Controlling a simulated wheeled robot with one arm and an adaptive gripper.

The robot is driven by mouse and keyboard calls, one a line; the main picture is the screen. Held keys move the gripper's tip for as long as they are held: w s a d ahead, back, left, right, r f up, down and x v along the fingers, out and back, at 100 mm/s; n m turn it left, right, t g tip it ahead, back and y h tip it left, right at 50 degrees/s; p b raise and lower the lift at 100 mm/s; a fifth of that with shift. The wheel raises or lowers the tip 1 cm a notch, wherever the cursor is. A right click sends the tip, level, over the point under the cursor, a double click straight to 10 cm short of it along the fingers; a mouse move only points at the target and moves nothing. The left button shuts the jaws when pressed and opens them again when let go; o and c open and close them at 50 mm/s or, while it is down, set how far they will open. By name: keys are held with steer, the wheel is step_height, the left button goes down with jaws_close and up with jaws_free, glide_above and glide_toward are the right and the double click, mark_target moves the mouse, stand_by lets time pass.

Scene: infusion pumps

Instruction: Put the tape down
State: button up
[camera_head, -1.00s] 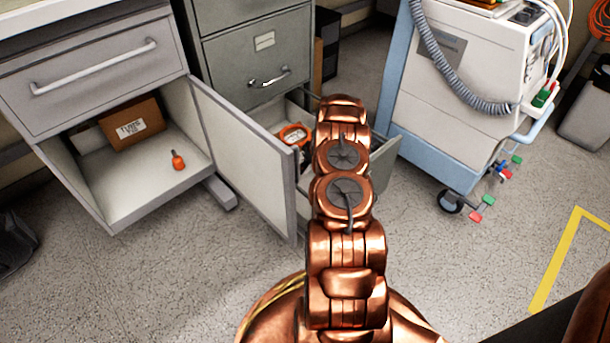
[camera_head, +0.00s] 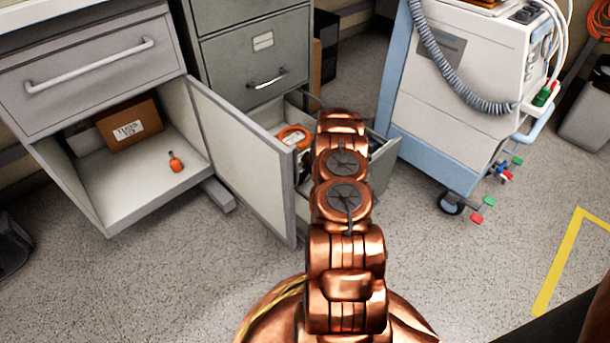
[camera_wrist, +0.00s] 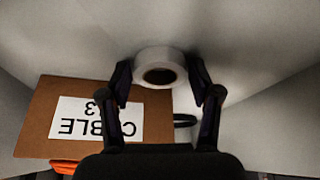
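The tape, a white roll (camera_wrist: 160,62) with a brown core, sits between the two dark fingers of my gripper (camera_wrist: 160,75) in the wrist view. Both fingers appear to touch its sides, so the gripper looks shut on it. A brown box labelled CABLE 3 (camera_wrist: 60,92) lies just below and left of the roll. I cannot tell whether the roll touches anything beneath it. In the head view my copper-coloured arm reaches over the open lower drawer (camera_head: 384,160) of the grey filing cabinet and hides the gripper and tape.
An orange coil (camera_head: 293,131) shows in the drawer beside my arm. An open cabinet door (camera_head: 243,160) stands just left of the drawer. A wheeled medical cart (camera_head: 455,90) stands at right. The cabinet at left holds a brown box (camera_head: 130,125) and a small orange item (camera_head: 175,162).

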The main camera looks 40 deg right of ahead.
steer(key=shift+o, duration=0.7)
steer(key=shift+r, duration=0.2)
steer(key=p+v, duration=0.3)
steer(key=v, duration=0.9)
